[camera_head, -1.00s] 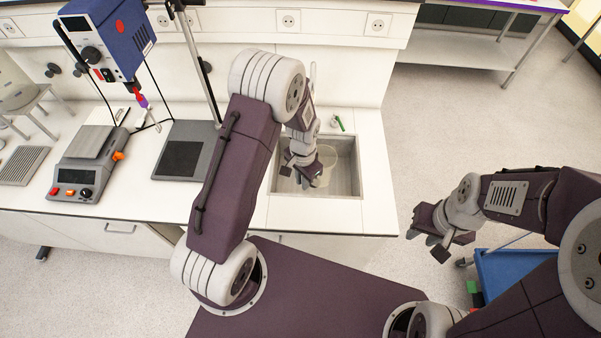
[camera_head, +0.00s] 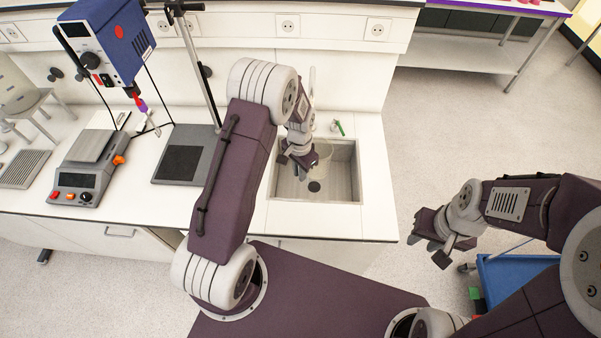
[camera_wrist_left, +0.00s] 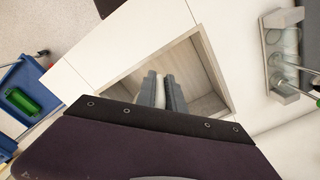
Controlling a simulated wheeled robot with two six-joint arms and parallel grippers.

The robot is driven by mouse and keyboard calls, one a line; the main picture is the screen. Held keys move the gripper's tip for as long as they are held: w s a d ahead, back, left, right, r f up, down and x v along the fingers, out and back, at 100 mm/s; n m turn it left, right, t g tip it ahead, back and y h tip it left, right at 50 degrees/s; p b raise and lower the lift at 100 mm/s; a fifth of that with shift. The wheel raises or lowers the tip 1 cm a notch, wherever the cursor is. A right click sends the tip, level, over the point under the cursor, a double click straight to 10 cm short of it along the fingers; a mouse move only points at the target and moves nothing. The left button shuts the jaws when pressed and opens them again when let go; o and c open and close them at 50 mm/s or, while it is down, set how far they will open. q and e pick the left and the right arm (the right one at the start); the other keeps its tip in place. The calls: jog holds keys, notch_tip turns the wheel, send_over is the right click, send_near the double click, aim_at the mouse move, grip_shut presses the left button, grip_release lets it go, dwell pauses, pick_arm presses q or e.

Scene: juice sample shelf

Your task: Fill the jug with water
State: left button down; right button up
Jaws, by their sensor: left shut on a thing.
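The jug (camera_head: 323,155) is a pale grey-white vessel in the sink (camera_head: 345,180), partly hidden behind my left gripper. My left gripper (camera_head: 297,166) is at the jug's left side, over the sink, and is shut on it. The grip itself is too small to make out. In the left wrist view, the fingers (camera_wrist_left: 161,92) point into the sink with a narrow pale strip between them; the jug's body is hidden there. A pale upright tap (camera_head: 312,80) stands behind the sink, partly hidden by my arm. My right gripper (camera_head: 428,248) is open and empty, right of the counter.
A small green-tipped fitting (camera_head: 341,128) is behind the sink. A hotplate-like device (camera_head: 80,180) and a stand with a dark base (camera_head: 182,160) occupy the counter's left. A blue cart (camera_head: 510,275) stands at lower right. The counter strip right of the sink is clear.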

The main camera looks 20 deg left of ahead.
pick_arm(q)
jog(key=shift+a, duration=0.15)
jog(key=w+a, duration=0.5)
jog(key=w, duration=0.2)
jog(key=shift+w+b, duration=0.35)
jog(key=shift+b, duration=0.05)
dwell(6.1)
jog(key=s+d+p, duration=0.1)
jog(key=s+d, duration=0.6)
jog(key=s, duration=0.3)
